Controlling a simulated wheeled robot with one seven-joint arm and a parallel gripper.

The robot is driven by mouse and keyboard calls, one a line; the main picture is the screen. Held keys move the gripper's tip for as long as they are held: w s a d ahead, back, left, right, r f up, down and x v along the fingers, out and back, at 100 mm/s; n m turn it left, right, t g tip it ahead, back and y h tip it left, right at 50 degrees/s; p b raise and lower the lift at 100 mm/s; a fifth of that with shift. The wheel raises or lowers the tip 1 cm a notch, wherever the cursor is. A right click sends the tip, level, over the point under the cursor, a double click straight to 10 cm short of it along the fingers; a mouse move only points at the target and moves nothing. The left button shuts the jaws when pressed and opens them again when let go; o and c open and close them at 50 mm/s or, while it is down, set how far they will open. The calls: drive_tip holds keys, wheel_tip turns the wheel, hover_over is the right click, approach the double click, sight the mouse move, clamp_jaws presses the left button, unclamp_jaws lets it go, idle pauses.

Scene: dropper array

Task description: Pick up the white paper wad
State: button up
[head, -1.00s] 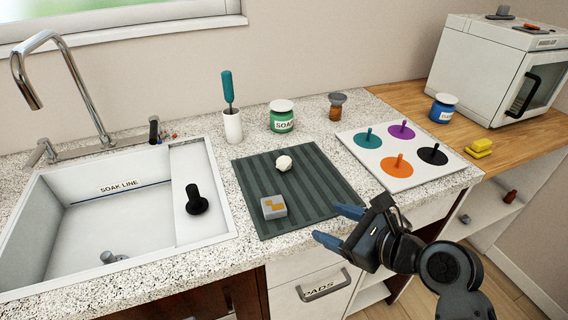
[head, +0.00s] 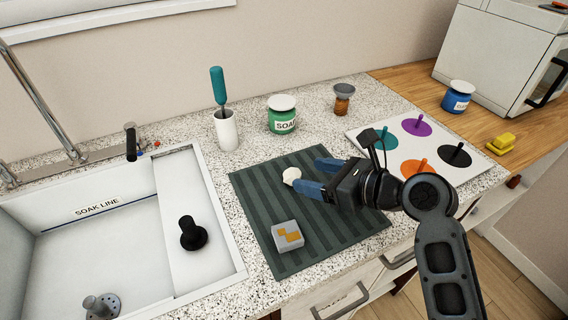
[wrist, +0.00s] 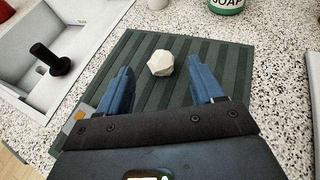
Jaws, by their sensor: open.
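The white paper wad (head: 291,176) lies on the dark green striped mat (head: 262,212), towards its back left part. My gripper (head: 312,177) is open, low over the mat, just to the right of the wad in the head view. In the wrist view the wad (wrist: 161,63) sits ahead of my open gripper (wrist: 160,82), in line with the gap between the two blue fingers. The wad appears slightly beyond the fingertips. I cannot tell whether a fingertip touches it.
A grey block with a yellow mark (head: 287,235) lies on the mat's front. A sink (head: 120,240) with a black knob (head: 192,233) is at left. A white holder (head: 227,130), soap jar (head: 282,115) and brown dropper bottle (head: 343,99) stand behind. A board with coloured pegs (head: 470,170) is at right.

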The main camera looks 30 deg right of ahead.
sight(292, 170)
drive_tip(key=shift+p+x, duration=0.35)
drive_tip(key=shift+x, duration=3.65)
drive_tip(key=shift+r, duration=0.15)
drive_tip(key=shift+c, duration=0.4)
drive_tip(key=c, duration=1)
drive_tip(key=shift+o, duration=0.2)
drive_tip(key=shift+r, duration=0.1)
